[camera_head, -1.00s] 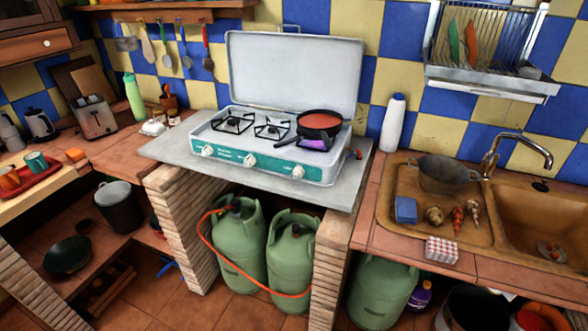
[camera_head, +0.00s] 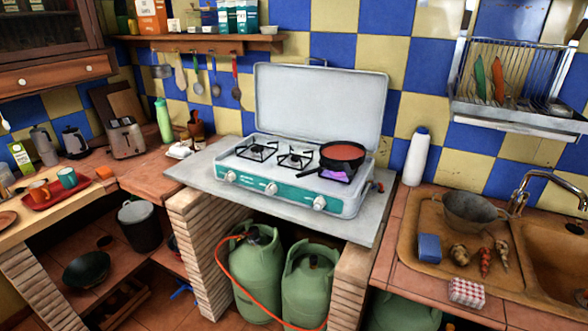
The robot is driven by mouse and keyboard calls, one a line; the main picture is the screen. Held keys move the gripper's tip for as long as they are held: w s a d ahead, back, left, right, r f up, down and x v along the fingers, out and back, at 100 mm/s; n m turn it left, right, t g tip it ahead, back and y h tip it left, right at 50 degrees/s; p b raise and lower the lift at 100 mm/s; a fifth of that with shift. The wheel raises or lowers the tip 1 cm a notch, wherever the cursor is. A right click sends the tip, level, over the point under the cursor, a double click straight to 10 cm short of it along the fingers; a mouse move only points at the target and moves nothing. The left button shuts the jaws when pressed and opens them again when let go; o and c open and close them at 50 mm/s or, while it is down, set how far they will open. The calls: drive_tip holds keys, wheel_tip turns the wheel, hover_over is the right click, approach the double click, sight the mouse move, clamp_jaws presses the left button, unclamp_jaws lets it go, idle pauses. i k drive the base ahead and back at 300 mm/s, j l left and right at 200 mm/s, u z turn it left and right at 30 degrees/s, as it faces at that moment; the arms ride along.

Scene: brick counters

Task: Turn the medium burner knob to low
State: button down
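A camping stove (camera_head: 290,198) with its white lid raised stands on the grey slab in the middle of the head view. Its green front panel carries three white knobs: a left knob (camera_head: 230,176), a middle knob (camera_head: 271,188) and a right knob (camera_head: 320,203). A dark pan (camera_head: 343,154) with red contents sits over the right burner, where a purple glow (camera_head: 337,176) shows beneath it. The two burners to the left are bare. Knob markings are too small to read, so I cannot tell which one is medium. My gripper is not in this view.
Green gas cylinders (camera_head: 258,275) with a red hose stand under the grey slab (camera_head: 200,170), between brick supports. A white bottle (camera_head: 416,157) stands right of the stove, beside the sink with a pot (camera_head: 470,212). The floor in front is partly visible.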

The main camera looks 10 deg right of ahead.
sight(321, 201)
drive_tip(key=i+j, duration=0.2)
drive_tip(key=j, duration=0.15)
drive_tip(key=i+j, duration=0.45)
drive_tip(key=j, duration=0.25)
drive_tip(key=i+j, duration=0.2)
drive_tip(key=j, duration=0.15)
drive_tip(key=z, duration=0.05)
